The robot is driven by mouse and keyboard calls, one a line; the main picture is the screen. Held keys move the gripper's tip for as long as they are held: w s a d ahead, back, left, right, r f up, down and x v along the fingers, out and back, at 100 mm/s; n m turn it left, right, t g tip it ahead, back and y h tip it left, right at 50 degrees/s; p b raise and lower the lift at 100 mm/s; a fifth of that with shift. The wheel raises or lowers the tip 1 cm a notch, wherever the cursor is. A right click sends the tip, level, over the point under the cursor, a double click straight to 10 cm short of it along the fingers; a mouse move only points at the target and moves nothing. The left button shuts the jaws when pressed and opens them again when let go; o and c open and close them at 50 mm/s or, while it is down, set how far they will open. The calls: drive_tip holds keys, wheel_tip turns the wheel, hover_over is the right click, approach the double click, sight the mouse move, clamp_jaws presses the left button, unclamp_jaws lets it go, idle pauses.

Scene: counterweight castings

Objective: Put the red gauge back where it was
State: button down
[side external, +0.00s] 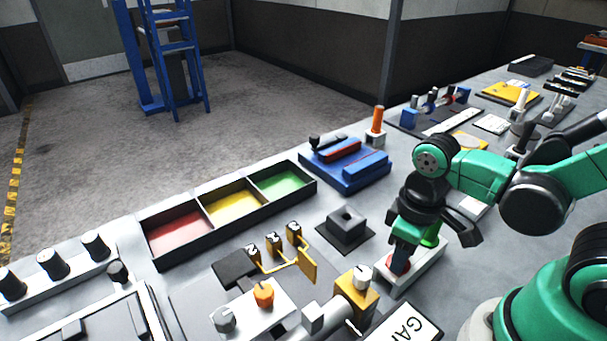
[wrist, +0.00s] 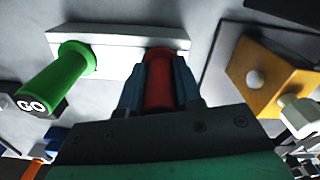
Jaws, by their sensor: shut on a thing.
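The red gauge (wrist: 158,82) is between the two fingers of my gripper (wrist: 158,88), which is shut on it. In the wrist view its far end meets the white holder block (wrist: 115,38); I cannot tell whether it is seated in the block or just touching. The green gauge (wrist: 65,72), marked "GO", stands in the same block to the left. In the side view my gripper (side external: 403,250) points down over the near end of the white block (side external: 425,268). The green gauge (side external: 431,237) is partly hidden behind my gripper.
A yellow block with a white knob (side external: 357,292) stands close to the left of the holder. A dark square block (side external: 346,228) sits behind it. A tray with red, yellow and green compartments (side external: 160,255) lies further left. A "GA..." sign (side external: 405,330) is in front.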

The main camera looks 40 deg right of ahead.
drive_tip(key=shift+f, duration=0.15)
drive_tip(key=c, duration=0.6)
unclamp_jaws()
wheel_tip(320, 180, up, 12)
drive_tip(key=shift+f, duration=0.1)
drive_tip(key=shift+w, duration=0.1)
drive_tip(key=w+d+f+m+t, duration=0.2)
drive_tip(key=w+m+t, duration=0.1)
drive_tip(key=w+t, duration=0.4)
drive_tip(key=shift+w, duration=0.1)
